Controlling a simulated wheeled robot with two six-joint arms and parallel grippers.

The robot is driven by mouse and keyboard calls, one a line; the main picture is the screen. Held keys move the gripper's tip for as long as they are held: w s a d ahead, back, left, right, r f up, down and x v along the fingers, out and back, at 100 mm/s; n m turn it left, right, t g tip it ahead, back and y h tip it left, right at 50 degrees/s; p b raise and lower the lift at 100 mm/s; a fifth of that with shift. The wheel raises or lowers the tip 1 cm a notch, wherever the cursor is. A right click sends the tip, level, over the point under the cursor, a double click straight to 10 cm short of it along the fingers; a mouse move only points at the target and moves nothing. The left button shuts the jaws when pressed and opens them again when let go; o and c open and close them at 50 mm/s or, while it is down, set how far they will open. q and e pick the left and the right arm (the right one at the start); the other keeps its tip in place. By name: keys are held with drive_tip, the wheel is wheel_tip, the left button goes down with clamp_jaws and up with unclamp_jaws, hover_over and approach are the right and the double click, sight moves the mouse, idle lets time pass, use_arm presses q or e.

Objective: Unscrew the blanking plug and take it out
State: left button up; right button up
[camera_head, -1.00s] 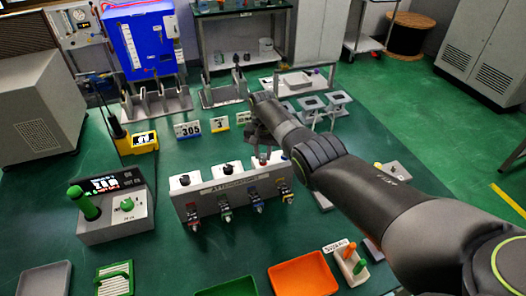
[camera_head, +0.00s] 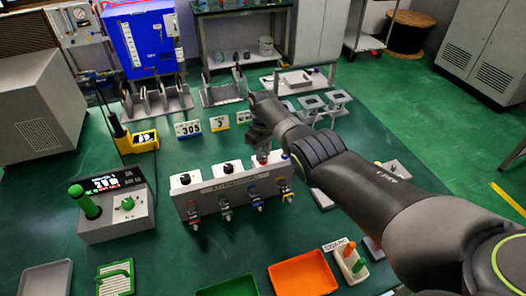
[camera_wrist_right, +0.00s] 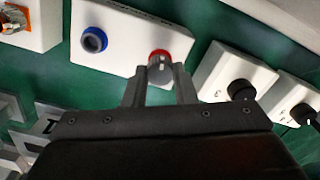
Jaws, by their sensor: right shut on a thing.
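The blanking plug (camera_wrist_right: 160,71) is a grey cylinder in a red-ringed port on a white block face in the right wrist view. In the head view my right gripper (camera_head: 262,157) reaches down to the top of the long light-grey block (camera_head: 232,189) and hides the plug there. The plug still appears seated at its port. My left gripper is not in view.
Coloured connectors (camera_head: 257,202) line the block's front, and black knobs (camera_head: 227,168) stand on top. A controller with a green handle (camera_head: 116,215) is at the left. An orange tray (camera_head: 302,275) lies in front. Grey stands (camera_head: 310,103) are behind.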

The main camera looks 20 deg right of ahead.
drive_tip(key=n, duration=0.4)
drive_tip(key=shift+r+n, duration=0.1)
drive_tip(key=shift+n, duration=0.2)
drive_tip(key=n, duration=0.4)
idle(0.3)
drive_tip(key=o, duration=1)
wheel_tip(320, 180, up, 6)
drive_tip(key=shift+f+p, duration=0.1)
drive_tip(key=shift+p, duration=0.75)
wheel_tip(320, 180, up, 12)
drive_tip(key=b, duration=0.1)
drive_tip(key=shift+f, duration=0.25)
